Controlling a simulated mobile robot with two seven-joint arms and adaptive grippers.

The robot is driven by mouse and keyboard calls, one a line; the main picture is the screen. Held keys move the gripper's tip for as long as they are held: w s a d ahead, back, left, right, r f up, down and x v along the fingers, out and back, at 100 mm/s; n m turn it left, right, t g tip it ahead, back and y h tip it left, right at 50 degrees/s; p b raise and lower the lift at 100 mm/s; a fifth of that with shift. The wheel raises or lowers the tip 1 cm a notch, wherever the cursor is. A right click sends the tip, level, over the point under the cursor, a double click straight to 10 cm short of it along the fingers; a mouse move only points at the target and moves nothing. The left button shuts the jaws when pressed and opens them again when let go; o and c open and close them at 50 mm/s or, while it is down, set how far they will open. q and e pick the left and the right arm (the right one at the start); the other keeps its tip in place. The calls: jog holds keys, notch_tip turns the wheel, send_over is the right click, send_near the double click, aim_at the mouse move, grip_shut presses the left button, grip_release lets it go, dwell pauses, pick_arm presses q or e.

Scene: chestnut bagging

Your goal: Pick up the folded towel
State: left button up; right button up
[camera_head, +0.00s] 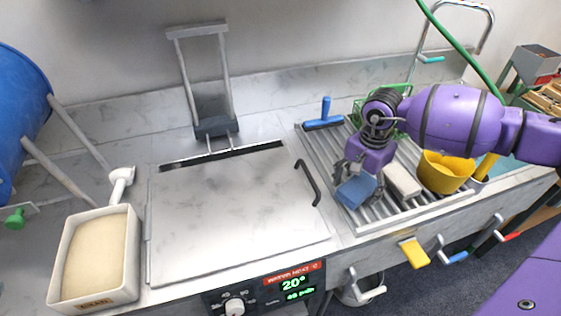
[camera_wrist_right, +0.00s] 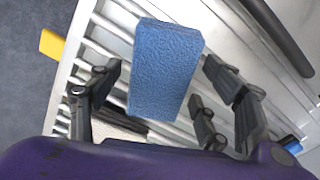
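The folded towel (camera_head: 356,191) is a blue, rough-textured block lying on the ribbed drainboard, right of the steel lid. In the right wrist view the towel (camera_wrist_right: 165,70) lies between and beyond my spread fingers. My right gripper (camera_head: 358,172) is over the towel, pointing down, and its fingers are open with gaps to the towel's sides. I cannot tell the exact height between fingertips and towel. My left gripper is not in view.
A blue squeegee (camera_head: 324,117) lies at the drainboard's back. The steel lid (camera_head: 230,215) is bare, with a black handle (camera_head: 309,183) near the drainboard.

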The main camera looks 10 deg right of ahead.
jog(key=c, duration=1.1)
jog(key=shift+r, duration=0.6)
jog(key=s+a+r, duration=0.2)
jog(key=s+r, duration=0.4)
jog(key=s+a+r+b, duration=0.1)
jog(key=s+a+r, duration=0.1)
jog(key=s+r, duration=0.3)
jog(key=shift+s+a+r, duration=0.4)
jog(key=shift+s, duration=0.75)
